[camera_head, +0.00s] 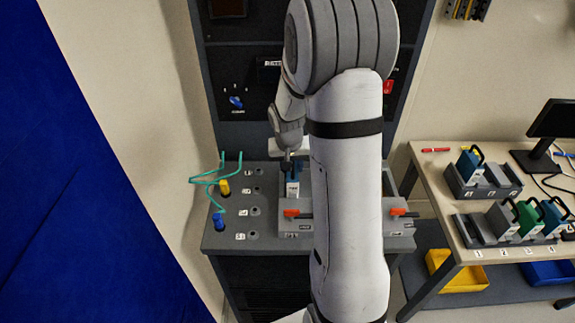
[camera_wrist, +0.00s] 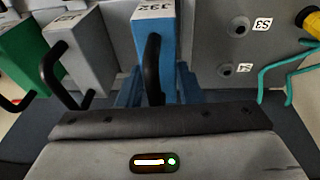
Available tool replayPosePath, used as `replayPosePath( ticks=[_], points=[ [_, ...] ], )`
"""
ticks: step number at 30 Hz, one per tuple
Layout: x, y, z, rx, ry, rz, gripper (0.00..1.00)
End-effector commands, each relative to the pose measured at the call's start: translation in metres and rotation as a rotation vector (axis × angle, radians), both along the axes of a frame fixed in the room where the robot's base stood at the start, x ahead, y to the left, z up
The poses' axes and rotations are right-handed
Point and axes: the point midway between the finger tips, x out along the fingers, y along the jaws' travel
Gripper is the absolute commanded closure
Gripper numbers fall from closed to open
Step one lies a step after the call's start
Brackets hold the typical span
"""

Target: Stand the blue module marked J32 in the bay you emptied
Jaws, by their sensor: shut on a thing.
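The blue module (camera_wrist: 152,38) has a label reading J32, upside down in the wrist view, and a black handle. My gripper (camera_head: 289,162) is shut on this handle. In the head view the blue module (camera_head: 292,188) is upright just below my gripper, at the left end of the grey bay block (camera_head: 292,228) on the dark console. I cannot tell whether its foot is seated or just above the bay. A grey module (camera_wrist: 75,45) and a green module (camera_wrist: 22,50) stand to its left in the wrist view. My arm hides most of the block in the head view.
Orange levers (camera_head: 291,213) are on the block's front. Teal cables (camera_head: 208,181) with yellow and blue plugs stand left of it, beside labelled sockets (camera_head: 254,211). The bench (camera_head: 432,160) at right holds two racks with grey, green and blue modules, near a monitor (camera_head: 552,120).

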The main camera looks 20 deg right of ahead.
Motion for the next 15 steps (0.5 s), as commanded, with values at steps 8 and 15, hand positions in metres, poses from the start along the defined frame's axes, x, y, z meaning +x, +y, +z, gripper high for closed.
replayPosePath(
  ticks=[8, 15],
  points=[
    [-0.0057, -0.0008, -0.0039, 0.0, 0.02, 0.0, 0.63],
    [-0.0032, -0.0001, -0.002, 0.0, 0.011, 0.0, 0.43]
  ],
)
